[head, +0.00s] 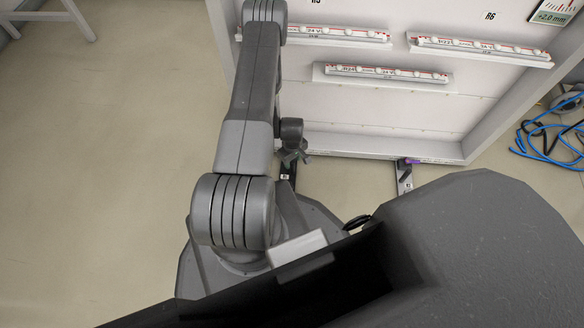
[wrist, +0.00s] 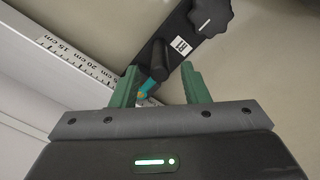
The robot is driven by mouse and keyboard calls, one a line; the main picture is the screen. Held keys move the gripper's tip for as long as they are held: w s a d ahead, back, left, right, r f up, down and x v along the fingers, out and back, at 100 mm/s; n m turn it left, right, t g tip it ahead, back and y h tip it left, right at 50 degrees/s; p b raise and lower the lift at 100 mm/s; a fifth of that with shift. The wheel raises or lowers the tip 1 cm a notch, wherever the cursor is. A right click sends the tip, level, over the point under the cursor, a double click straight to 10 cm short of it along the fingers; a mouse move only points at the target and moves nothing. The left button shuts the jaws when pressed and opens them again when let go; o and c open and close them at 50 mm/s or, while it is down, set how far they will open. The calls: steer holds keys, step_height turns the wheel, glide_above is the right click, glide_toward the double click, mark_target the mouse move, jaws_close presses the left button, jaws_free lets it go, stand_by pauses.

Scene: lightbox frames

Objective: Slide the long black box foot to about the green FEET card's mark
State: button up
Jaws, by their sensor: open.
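The long black box foot (wrist: 182,52) runs diagonally in the wrist view, with a dark knob, a small white label and an upright dark peg (wrist: 160,58). In the head view a piece of the black foot (head: 288,172) shows under the box frame's lower edge, partly hidden by my arm. My gripper (wrist: 160,70) is open, its green fingers on either side of the peg; contact cannot be told. It also shows in the head view (head: 297,156), small and dark. I cannot make out the green FEET card in either view.
A printed centimetre scale (wrist: 75,60) runs along a white edge beside the foot. The white lightbox (head: 385,115) carries several strip lights. A grey foot with a purple part (head: 404,178) stands to the right. Blue cables (head: 550,140) lie far right.

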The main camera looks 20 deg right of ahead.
mark_target(292, 167)
step_height(292, 167, down, 6)
steer(key=shift+r+b, duration=0.2)
steer(key=shift+b, duration=0.5)
jaws_close()
